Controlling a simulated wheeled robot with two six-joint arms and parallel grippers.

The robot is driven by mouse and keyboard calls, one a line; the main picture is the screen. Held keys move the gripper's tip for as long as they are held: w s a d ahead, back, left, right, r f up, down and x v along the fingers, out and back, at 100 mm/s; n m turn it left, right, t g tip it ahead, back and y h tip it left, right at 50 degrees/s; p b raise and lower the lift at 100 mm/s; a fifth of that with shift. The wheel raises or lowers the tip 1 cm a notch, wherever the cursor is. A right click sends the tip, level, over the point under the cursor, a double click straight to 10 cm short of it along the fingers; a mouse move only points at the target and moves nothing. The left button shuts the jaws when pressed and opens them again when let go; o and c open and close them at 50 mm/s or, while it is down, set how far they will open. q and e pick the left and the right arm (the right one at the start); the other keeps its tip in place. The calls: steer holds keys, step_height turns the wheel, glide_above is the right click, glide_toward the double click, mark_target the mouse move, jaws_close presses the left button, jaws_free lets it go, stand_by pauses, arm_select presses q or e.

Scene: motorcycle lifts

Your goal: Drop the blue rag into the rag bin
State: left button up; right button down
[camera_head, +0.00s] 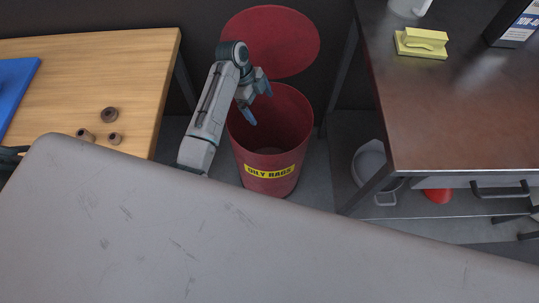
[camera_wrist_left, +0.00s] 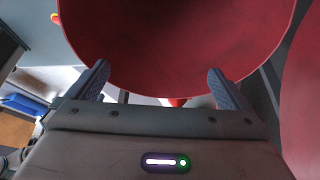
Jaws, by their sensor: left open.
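The rag bin (camera_head: 269,172) is a red round bin with a yellow "OILY RAGS" label, standing on the floor. Its red lid (camera_head: 270,40) is tilted up behind the opening. My left gripper (camera_head: 259,103) is over the bin's mouth, open, with nothing between its fingers. In the left wrist view the open fingers (camera_wrist_left: 160,84) are apart and the red bin wall (camera_wrist_left: 180,45) fills the space beyond them. I cannot make out the blue rag in either view; the bin's floor is only partly visible.
A wooden table (camera_head: 120,65) at left bears several brown round parts and a flat blue thing (camera_head: 14,88). A dark bench (camera_head: 450,110) at right holds a yellow block (camera_head: 421,42). A grey surface (camera_head: 180,230) crosses the front. A grey bucket (camera_head: 370,165) stands under the bench.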

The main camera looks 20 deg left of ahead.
arm_select(q)
steer(key=v, duration=0.7)
steer(key=shift+f, duration=0.1)
